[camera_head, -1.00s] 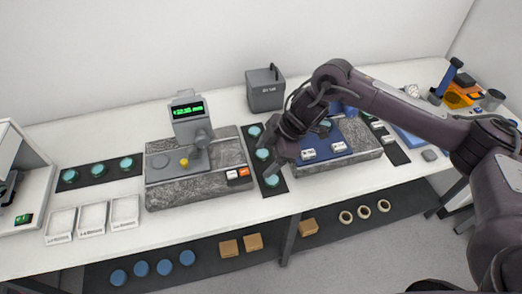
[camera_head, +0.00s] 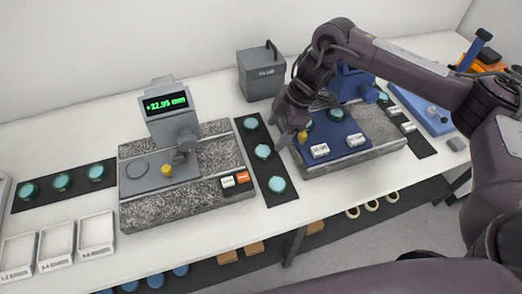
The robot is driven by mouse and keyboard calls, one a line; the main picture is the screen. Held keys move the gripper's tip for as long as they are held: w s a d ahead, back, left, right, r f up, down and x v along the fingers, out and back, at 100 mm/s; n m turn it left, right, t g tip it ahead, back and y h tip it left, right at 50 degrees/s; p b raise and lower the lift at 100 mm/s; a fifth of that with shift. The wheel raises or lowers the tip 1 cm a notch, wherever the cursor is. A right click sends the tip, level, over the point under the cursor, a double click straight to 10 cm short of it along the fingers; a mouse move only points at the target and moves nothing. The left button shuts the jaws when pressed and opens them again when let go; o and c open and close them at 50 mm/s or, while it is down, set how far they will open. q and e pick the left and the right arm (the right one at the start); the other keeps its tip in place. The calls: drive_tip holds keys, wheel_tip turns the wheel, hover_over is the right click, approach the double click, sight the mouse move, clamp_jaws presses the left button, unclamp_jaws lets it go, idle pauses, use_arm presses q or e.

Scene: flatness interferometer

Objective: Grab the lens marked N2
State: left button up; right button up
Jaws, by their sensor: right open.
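Teal round lenses lie on dark mats; no N2 mark is legible on any of them. The middle mat (camera_head: 256,137) holds a back lens (camera_head: 251,123), a middle lens (camera_head: 263,152) and a front lens (camera_head: 277,184). Three more, including this lens (camera_head: 62,181), lie on the left mat (camera_head: 80,191). Another lens (camera_head: 335,114) is on the blue plate (camera_head: 352,132) of the right stone block. My right gripper (camera_head: 284,138) is open and empty, above the gap between the middle mat and the right block. My left gripper is out of view.
A gauge with a green readout (camera_head: 165,103) stands on the left stone block (camera_head: 150,212). White trays (camera_head: 57,241) stand at the front left. A yellow knob (camera_head: 302,136) is close beside my right gripper.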

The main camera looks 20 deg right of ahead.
sight(263, 149)
drive_tip(key=p+x, duration=0.2)
drive_tip(key=x, duration=0.4)
drive_tip(key=shift+a+p, duration=0.3)
drive_tip(key=shift+a+f, duration=0.1)
drive_tip(key=shift+f, duration=0.3)
drive_tip(key=c, duration=1.1)
drive_tip(key=shift+r, duration=0.15)
